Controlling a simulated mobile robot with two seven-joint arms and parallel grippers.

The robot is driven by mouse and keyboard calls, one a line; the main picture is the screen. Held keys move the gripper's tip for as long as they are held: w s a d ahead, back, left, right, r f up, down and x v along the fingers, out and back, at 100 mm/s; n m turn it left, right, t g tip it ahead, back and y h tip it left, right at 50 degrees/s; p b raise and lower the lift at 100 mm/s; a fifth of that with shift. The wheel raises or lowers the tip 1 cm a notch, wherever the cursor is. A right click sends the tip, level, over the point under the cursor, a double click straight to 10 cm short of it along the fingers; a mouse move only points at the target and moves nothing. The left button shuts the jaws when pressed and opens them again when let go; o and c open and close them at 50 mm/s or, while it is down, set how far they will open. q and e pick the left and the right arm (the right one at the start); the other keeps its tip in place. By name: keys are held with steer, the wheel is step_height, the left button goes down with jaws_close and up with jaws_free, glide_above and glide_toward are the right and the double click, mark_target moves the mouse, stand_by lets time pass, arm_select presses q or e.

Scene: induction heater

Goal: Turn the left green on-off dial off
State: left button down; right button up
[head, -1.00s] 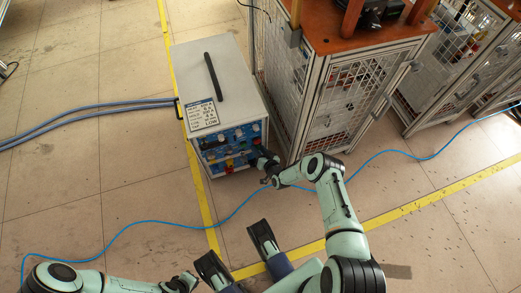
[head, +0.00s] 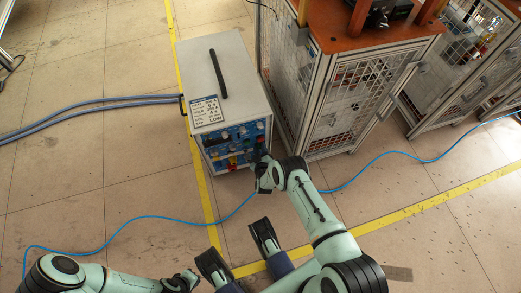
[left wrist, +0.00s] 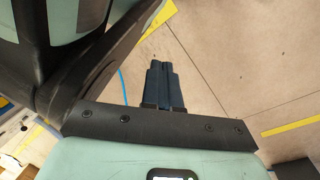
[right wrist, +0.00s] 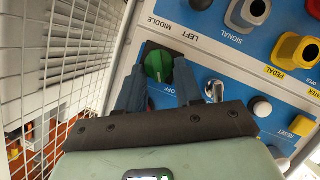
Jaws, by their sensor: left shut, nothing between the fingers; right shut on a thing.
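The induction heater (head: 222,85) is a grey box whose blue front panel (head: 228,140) faces me. In the right wrist view, the green dial (right wrist: 158,65) sits on a black plate on the panel, with the upside-down words LEFT and OFF near it. My right gripper (head: 259,158) is at the panel's right side. In the right wrist view its fingers (right wrist: 158,82) are on both sides of the green dial and shut on it. My left gripper (left wrist: 160,75) is shut and empty, over the floor away from the heater. The head view does not show the green dial clearly.
A wire-mesh cage (head: 335,100) stands close to the heater's right. A blue cable (head: 130,225) crosses the open floor.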

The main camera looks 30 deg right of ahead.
arm_select(q)
steer(key=shift+g, duration=0.8)
steer(key=shift+s+a+f+b, duration=0.1)
steer(key=shift+s+f+b, duration=0.25)
steer(key=shift+s, duration=0.3)
steer(key=shift+s+a+f+b, duration=0.1)
steer(key=shift+s+f+b, duration=0.25)
steer(key=shift+s, duration=0.35)
steer(key=shift+s+a+f+b, duration=0.1)
steer(key=shift+s+f+b, duration=0.1)
steer(key=shift+s+f, duration=0.35)
arm_select(e)
steer(key=shift+a+f+n+h, duration=0.2)
steer(key=shift+n+h, duration=0.4)
steer(key=shift+n, duration=0.5)
arm_select(q)
steer(key=shift+s+r, duration=0.1)
steer(key=shift+r, duration=0.05)
arm_select(e)
steer(key=shift+d, duration=0.1)
steer(key=o, duration=1)
